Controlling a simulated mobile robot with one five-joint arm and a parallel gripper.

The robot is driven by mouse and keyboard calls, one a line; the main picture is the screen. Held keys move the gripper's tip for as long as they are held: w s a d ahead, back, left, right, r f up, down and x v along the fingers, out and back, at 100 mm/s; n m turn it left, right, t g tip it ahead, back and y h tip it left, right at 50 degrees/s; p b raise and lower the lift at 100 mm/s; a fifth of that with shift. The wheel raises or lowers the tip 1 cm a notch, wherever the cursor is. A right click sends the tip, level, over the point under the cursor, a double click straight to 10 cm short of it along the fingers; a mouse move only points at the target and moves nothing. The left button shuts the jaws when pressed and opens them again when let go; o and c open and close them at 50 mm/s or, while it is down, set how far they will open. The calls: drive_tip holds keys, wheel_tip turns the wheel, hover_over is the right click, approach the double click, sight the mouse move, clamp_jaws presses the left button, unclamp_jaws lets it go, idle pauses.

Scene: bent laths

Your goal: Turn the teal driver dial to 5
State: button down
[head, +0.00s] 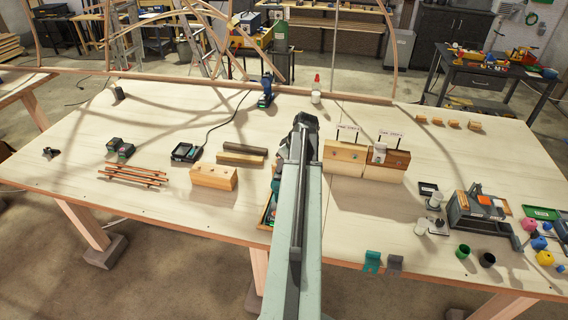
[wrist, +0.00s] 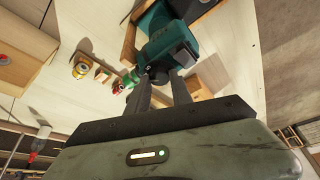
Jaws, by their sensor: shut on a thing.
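The teal driver (wrist: 172,42) is in the upper middle of the wrist view, with a dark block at its right end. My gripper (wrist: 160,76) is below it. Its two dark fingers are shut on a small dark round part at the driver's near end, which looks like the dial. The fingers cover most of this part, and no number can be read on it. In the head view, a bit of teal (head: 276,186) shows left of my arm, and my arm hides the rest. My fingers cannot be made out there.
A wooden tray (head: 266,222) is partly behind my arm. A wooden block (head: 213,177) is to its left; two wooden blocks with signs (head: 345,158) are to the right. A blue driver (head: 266,88) stands at the back.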

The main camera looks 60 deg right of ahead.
drive_tip(key=m, duration=0.2)
drive_tip(key=a+m+h, duration=0.1)
drive_tip(key=m, duration=0.1)
drive_tip(key=shift+f+g, duration=0.1)
drive_tip(key=shift+g, duration=0.3)
drive_tip(key=shift+w+m+g+h, duration=0.1)
drive_tip(key=shift+m+g+h, duration=0.25)
drive_tip(key=shift+m, duration=0.7)
drive_tip(key=shift+w+m+g+h, duration=0.15)
drive_tip(key=shift+m+h, duration=0.3)
drive_tip(key=shift+m, duration=0.6)
drive_tip(key=shift+s, duration=0.1)
